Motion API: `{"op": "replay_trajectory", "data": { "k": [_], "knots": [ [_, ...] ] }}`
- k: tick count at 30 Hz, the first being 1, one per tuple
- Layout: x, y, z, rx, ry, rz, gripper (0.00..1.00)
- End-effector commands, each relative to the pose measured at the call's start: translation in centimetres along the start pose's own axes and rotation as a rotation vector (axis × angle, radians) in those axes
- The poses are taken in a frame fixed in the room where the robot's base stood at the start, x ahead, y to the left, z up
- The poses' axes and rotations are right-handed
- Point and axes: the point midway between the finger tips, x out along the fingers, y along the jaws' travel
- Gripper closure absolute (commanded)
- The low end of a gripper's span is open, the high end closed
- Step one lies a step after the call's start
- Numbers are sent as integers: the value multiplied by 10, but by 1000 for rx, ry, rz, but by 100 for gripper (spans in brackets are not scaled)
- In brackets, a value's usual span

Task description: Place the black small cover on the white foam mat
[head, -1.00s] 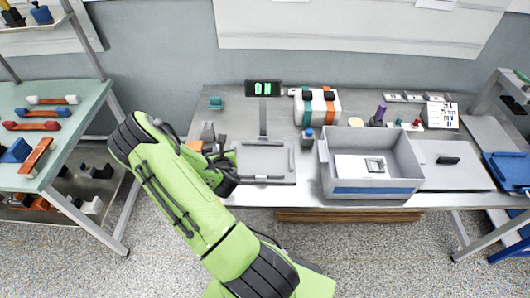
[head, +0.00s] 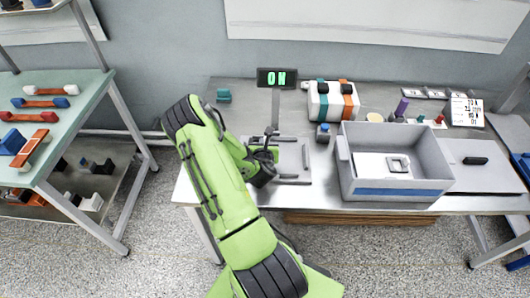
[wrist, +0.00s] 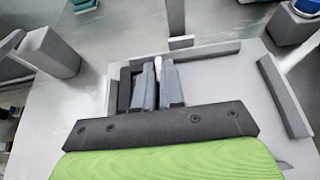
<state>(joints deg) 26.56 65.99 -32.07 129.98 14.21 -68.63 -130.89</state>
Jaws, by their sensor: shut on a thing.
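My gripper (head: 270,148) is over the left part of the grey plate (head: 292,178) on the bench. In the wrist view its fingers (wrist: 160,88) are close together and shut on a small piece, mostly hidden. A dark upright piece (wrist: 125,90), which looks like the black small cover, shows at their left side; its outline is unclear. A white sheet (head: 372,166), which looks like the white foam mat, lies inside the grey box (head: 398,195) to the right of my gripper. A small grey square frame (head: 398,164) lies on it.
The box walls stand up around the white sheet. Right of the box lies a pale flat panel (head: 490,180) with a black bar (head: 475,160). Behind the plate stand the "ON" display (head: 277,78), a blue-topped block (head: 323,132) and a white striped unit (head: 333,100).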

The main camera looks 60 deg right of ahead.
Motion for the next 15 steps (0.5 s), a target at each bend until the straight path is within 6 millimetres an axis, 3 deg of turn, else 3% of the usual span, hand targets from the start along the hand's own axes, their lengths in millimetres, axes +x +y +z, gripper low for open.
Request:
{"op": "replay_trajectory", "data": {
  "k": [2,13,15],
  "knots": [
    [8,0,-16,-2,1,1,100],
    [8,0,-17,-2,1,0,100],
    [7,0,-16,-1,1,0,82]
  ]
}}
